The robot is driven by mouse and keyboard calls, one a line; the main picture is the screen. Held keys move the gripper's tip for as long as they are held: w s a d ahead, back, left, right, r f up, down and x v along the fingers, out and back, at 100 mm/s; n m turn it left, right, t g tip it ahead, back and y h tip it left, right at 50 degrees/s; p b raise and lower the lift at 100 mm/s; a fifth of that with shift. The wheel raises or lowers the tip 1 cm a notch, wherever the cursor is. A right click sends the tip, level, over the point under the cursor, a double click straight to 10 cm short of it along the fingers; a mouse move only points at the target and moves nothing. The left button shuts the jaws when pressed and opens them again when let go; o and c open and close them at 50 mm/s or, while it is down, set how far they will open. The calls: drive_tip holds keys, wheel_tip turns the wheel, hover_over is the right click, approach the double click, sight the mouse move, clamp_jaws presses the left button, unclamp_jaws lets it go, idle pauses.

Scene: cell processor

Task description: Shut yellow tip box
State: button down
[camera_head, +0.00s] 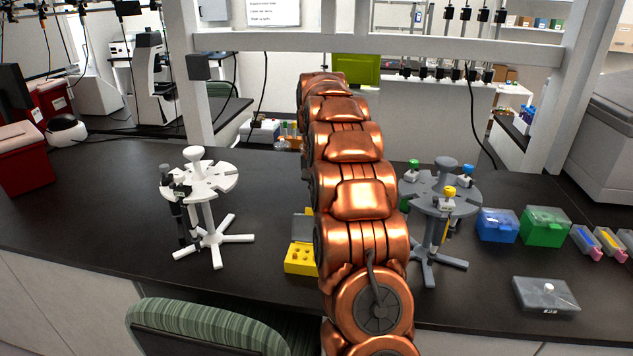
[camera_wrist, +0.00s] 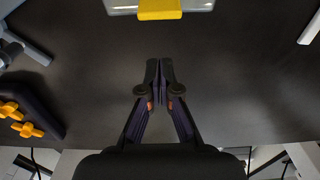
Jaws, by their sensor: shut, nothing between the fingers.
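The yellow tip box (camera_head: 300,259) stands on the dark bench left of my arm, which hides its right part. Its lid (camera_head: 303,229) looks raised, tilted up behind the yellow base, with a bit of yellow at its top. In the wrist view, a clear lid edge with a yellow tab (camera_wrist: 160,9) shows at the top of the picture, cut off by the frame. My gripper (camera_wrist: 160,65) is shut and empty over the bench, its fingertips apart from the yellow tab. In the head view my gripper is hidden by my copper arm.
A white pipette stand (camera_head: 211,190) is at left and a grey one (camera_head: 437,205) at right. Blue (camera_head: 497,226) and green (camera_head: 544,227) boxes and a grey box (camera_head: 545,295) stand farther right. A green chair (camera_head: 205,322) is in front.

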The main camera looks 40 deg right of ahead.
sight(311, 224)
drive_tip(key=shift+s+a+p, duration=1)
drive_tip(key=shift+s+a, duration=0.3)
drive_tip(key=shift+a, duration=0.1)
drive_tip(key=shift+s+a+f+b, duration=0.1)
drive_tip(key=shift+a+b, duration=0.05)
drive_tip(key=shift+b, duration=0.6)
